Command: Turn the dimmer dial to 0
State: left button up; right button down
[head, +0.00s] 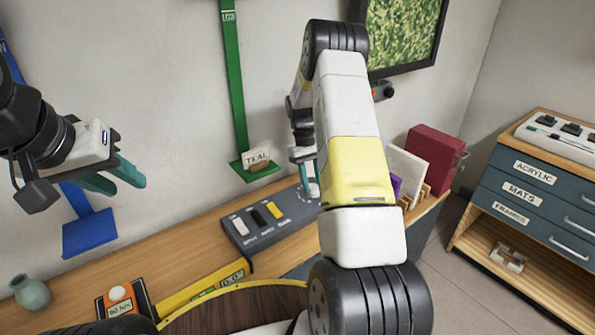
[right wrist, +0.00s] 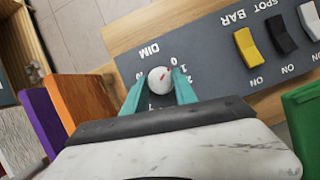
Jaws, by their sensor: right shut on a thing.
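The dimmer dial (right wrist: 160,80) is a round white knob with a red mark, on a dark grey panel (right wrist: 215,62) beside the letters DIM. In the right wrist view the red mark points up and right, toward the small numerals by 0 and 1; the exact number is hard to tell. My right gripper (right wrist: 160,92) has its teal fingers on both sides of the dial, shut on it. In the head view the panel (head: 245,243) lies on the wooden bench and my right arm partly hides the dial end. My left gripper (head: 122,184) is open and empty, raised at the left.
Yellow, black and white rocker switches share the panel. Upright purple (right wrist: 43,122) and orange (right wrist: 80,102) boards stand close beside my right gripper. A green shelf bracket (head: 238,100) holds a card above the bench. A vase (head: 31,293) stands at the left; a drawer cabinet (head: 535,205) is at the right.

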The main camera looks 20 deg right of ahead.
jog(key=shift+n+h, duration=0.4)
jog(key=shift+n, duration=0.6)
jog(key=c, duration=1)
grip_release()
jog(key=v, duration=0.7)
jog(key=shift+r, duration=0.4)
jog(key=shift+a+r, duration=0.1)
jog(key=shift+a, duration=0.05)
